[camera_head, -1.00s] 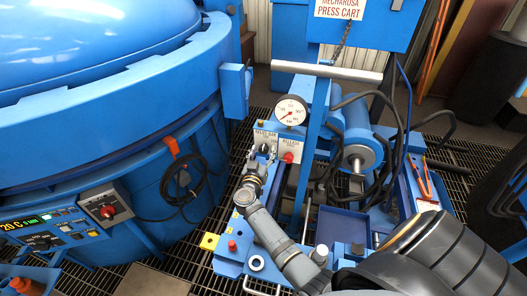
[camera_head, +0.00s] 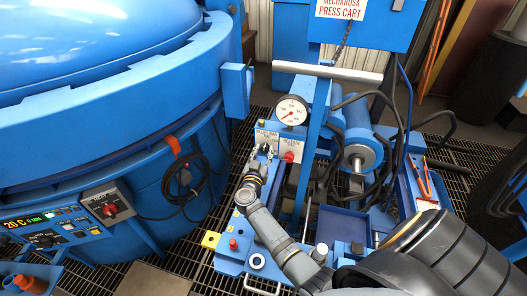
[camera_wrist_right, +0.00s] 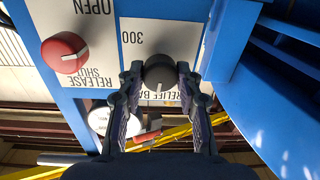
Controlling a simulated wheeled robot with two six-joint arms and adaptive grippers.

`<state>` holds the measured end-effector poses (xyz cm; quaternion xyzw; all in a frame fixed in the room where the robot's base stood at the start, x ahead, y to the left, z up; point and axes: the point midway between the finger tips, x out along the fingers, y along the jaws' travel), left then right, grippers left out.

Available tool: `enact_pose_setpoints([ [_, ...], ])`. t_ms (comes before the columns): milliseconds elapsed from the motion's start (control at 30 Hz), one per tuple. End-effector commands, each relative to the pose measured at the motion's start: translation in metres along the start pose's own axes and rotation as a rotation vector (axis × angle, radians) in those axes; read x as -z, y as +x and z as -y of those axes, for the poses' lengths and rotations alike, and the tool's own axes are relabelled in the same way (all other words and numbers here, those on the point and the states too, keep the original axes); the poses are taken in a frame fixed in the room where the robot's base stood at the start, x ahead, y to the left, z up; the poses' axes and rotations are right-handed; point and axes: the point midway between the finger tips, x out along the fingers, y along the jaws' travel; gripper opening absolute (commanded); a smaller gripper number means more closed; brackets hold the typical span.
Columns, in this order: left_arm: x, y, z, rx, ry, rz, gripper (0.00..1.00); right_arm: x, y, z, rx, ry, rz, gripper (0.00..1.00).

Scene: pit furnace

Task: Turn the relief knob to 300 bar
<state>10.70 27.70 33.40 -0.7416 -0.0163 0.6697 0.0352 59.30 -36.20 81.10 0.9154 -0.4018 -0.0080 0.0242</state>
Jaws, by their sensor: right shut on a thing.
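The relief knob (camera_wrist_right: 160,71) is round and black with a white pointer line. In the right wrist view it sits on a white label plate (camera_wrist_right: 131,45) that reads upside down, with "300" to the knob's upper left and "RELIEF BA" below it. The pointer line points down in that picture, away from the "300". My right gripper (camera_wrist_right: 160,78) has one finger on each side of the knob and is shut on it. In the head view my right gripper (camera_head: 262,154) is at the panel and hides the knob. My left gripper is not in view.
A red release knob (camera_head: 289,156) sits right beside the relief knob, close to my fingers. A round pressure gauge (camera_head: 291,110) stands above the panel, its needle toward the lower left. A blue upright post (camera_head: 312,150) and hoses are to the right; the blue furnace (camera_head: 120,95) is left.

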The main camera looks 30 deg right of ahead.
Motion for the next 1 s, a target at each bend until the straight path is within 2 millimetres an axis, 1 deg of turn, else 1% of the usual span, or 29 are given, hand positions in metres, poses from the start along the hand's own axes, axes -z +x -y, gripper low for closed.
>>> enact_pose_setpoints([
  [33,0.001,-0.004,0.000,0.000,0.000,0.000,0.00,0.001,0.000,0.000,-0.001,0.028,0.001,0.03],
  [200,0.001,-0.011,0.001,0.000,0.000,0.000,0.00,0.001,0.000,0.000,-0.001,0.171,-0.004,0.03],
  [400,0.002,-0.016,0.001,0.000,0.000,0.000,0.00,0.000,0.000,0.000,-0.003,0.361,-0.011,0.03],
  [667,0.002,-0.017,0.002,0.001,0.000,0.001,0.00,-0.001,0.000,-0.001,-0.005,0.609,-0.021,0.03],
  [1000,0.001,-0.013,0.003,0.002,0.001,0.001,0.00,-0.003,0.000,0.000,-0.007,0.932,-0.032,0.03],
])
